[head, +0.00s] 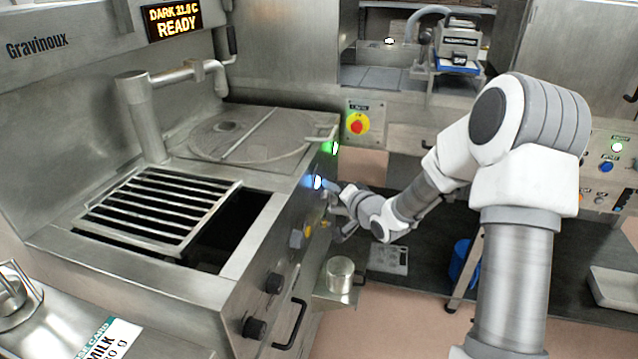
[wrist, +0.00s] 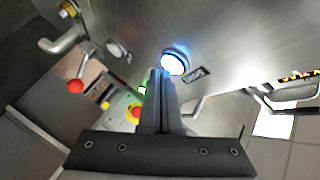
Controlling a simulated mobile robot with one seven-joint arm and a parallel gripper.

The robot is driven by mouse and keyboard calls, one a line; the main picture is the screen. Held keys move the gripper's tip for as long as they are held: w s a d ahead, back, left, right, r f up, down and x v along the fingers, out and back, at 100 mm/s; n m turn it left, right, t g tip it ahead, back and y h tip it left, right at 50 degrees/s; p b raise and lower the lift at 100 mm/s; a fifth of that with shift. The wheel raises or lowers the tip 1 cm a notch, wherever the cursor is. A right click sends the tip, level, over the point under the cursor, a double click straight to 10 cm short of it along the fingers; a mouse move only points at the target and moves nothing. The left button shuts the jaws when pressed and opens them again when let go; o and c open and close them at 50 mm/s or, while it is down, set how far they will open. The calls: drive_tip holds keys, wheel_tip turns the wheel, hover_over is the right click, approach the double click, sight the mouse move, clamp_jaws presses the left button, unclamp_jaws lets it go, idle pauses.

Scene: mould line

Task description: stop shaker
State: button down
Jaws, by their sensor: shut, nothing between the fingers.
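A round button (head: 317,181) glows blue on the front panel of the steel machine. It also shows in the wrist view (wrist: 175,63), lit blue-white, beside a small dark label I cannot read. My gripper (wrist: 158,76) is shut and empty, its fingertips close to the lit button's lower left edge. I cannot tell whether they touch it. In the head view my gripper (head: 334,187) is small and partly merged with the panel. A slatted grate (head: 160,208) lies over a dark opening on the machine top. No label I can read names a shaker.
A green light (head: 335,147) and a red stop button on yellow (head: 357,124) are beyond the lit button. Black knobs (head: 255,328) and a handle (head: 290,325) project from the panel. A red-ended lever (wrist: 75,87) shows in the wrist view. The display (head: 173,20) reads READY.

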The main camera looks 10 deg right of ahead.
drive_tip(key=shift+w+a, duration=0.1)
drive_tip(key=shift+a, duration=0.1)
drive_tip(key=shift+w+a, duration=0.1)
drive_tip(key=shift+a, duration=0.15)
idle(0.4)
drive_tip(key=shift+d, duration=0.1)
drive_tip(key=shift+s+d, duration=0.2)
drive_tip(key=shift+d, duration=0.05)
drive_tip(key=s+d+p, duration=0.2)
drive_tip(key=d, duration=0.3)
drive_tip(key=shift+s+d, duration=0.15)
drive_tip(key=shift+d, duration=0.15)
idle(0.3)
